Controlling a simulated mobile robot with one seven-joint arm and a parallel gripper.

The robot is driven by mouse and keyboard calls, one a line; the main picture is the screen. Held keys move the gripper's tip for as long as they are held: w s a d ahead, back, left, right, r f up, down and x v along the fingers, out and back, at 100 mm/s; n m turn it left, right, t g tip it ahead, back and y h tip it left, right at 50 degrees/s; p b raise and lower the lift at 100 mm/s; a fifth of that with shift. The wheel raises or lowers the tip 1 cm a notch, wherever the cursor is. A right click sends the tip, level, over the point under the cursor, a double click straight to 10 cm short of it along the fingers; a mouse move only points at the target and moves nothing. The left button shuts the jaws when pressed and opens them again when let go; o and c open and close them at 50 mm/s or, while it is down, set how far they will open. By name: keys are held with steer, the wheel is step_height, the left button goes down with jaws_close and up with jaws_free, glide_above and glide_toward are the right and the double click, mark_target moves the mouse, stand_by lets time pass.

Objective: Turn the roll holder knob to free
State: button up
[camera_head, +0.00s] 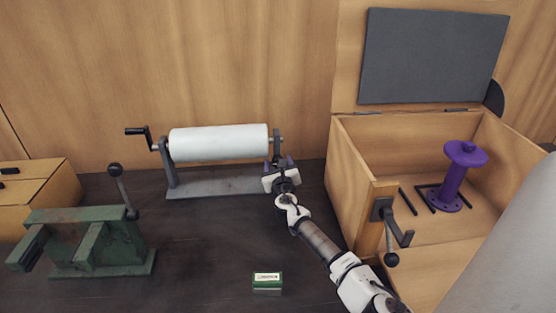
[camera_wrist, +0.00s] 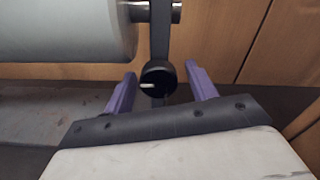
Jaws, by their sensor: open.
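The roll holder stands at the back of the table with a white roll (camera_head: 218,142) on its shaft and a crank (camera_head: 141,133) at its left end. In the wrist view the roll (camera_wrist: 65,30) fills the upper left. The round black knob (camera_wrist: 158,80) with a pale pointer mark, pointing left, sits on the right upright (camera_wrist: 160,30). My gripper (camera_wrist: 157,80) is open, with its purple fingers either side of the knob and gaps on both sides. In the head view my gripper (camera_head: 281,162) is at the right upright and hides the knob.
An open wooden box (camera_head: 357,180) with a crank and a purple flanged pipe (camera_head: 455,180) stands at the right. A green clamp-like device (camera_head: 95,240) with a lever is at the left front. A small green box (camera_head: 267,282) lies in front. The dark tabletop between is clear.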

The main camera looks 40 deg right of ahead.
steer(key=shift+w+d, duration=0.3)
steer(key=shift+w, duration=0.25)
steer(key=shift+c, duration=0.5)
steer(key=c, duration=0.9)
steer(key=shift+m, duration=0.7)
steer(key=o, duration=1)
steer(key=b+v, duration=0.3)
steer(key=v, duration=1.1)
steer(key=shift+d, duration=0.1)
